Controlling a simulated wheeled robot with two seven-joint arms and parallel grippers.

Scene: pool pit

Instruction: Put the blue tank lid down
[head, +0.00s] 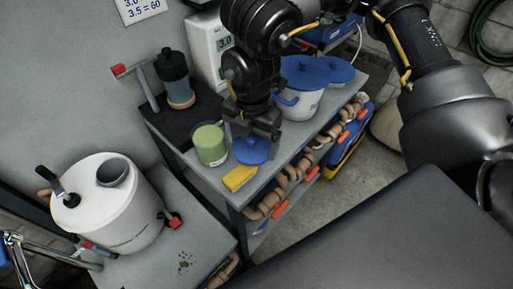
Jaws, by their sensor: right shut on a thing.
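My right gripper (258,122) points down over the grey bench, its jaws shut on a small round blue lid (251,152). A white tank (125,215) with a grey round neck (112,172) stands at the lower left, apart from the gripper. My left gripper is not in view.
The green jar (209,146) and yellow block (240,178) are close to the lid. Tan hose (295,172) hangs along the bench's front. The white tank's stand has some free surface.

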